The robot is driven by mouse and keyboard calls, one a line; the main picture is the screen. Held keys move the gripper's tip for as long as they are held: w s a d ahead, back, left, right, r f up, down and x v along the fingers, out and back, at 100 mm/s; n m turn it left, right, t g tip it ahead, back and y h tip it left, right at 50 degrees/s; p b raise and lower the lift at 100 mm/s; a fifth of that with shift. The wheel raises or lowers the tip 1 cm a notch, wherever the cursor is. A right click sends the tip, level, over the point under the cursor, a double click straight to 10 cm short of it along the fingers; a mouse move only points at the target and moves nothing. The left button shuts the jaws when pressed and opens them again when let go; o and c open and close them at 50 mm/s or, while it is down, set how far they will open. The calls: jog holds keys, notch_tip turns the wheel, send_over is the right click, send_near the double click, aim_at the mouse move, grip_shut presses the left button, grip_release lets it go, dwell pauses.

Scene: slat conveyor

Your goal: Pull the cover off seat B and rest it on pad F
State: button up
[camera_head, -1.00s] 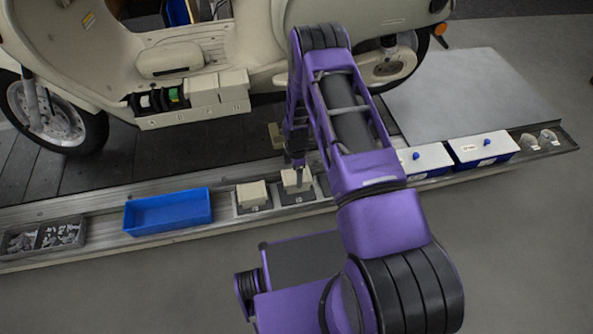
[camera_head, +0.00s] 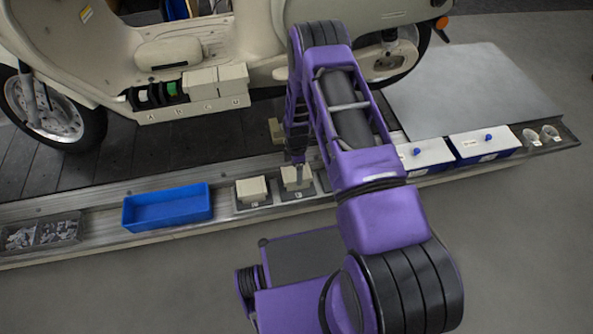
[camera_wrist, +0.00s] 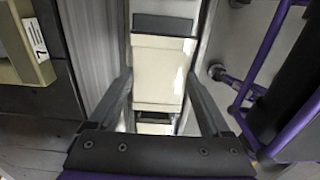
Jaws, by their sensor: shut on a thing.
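Seat B (camera_head: 173,91) on the scooter's side box is uncovered, with a green part showing. Seat A (camera_head: 143,98) beside it is uncovered too. Cream covers sit over seats C (camera_head: 201,83) and D (camera_head: 233,80). My gripper (camera_head: 298,167) is over the right one of two small dark pads (camera_head: 309,194), shut on a cream cover (camera_head: 296,180) that is on or just above this pad. In the wrist view the cover (camera_wrist: 160,70) is between the two fingers. Another cream cover (camera_head: 251,190) sits on the left pad (camera_head: 239,203). The pad labels are too small to read.
A blue tray (camera_head: 167,221) and a grey parts bin (camera_head: 65,230) stand on the rail to the left. Two lidded blue boxes (camera_head: 425,154) and clear cups (camera_head: 540,135) are to the right. A tagged beige block (camera_head: 276,130) stands just behind the pads.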

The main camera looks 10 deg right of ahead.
jog(key=shift+f, duration=0.25)
dwell(0.3)
jog(key=shift+f, duration=0.65)
jog(key=shift+f, duration=0.5)
dwell(1.3)
jog(key=o, duration=1.4)
jog(key=shift+c, duration=0.2)
jog(key=shift+r, duration=0.1)
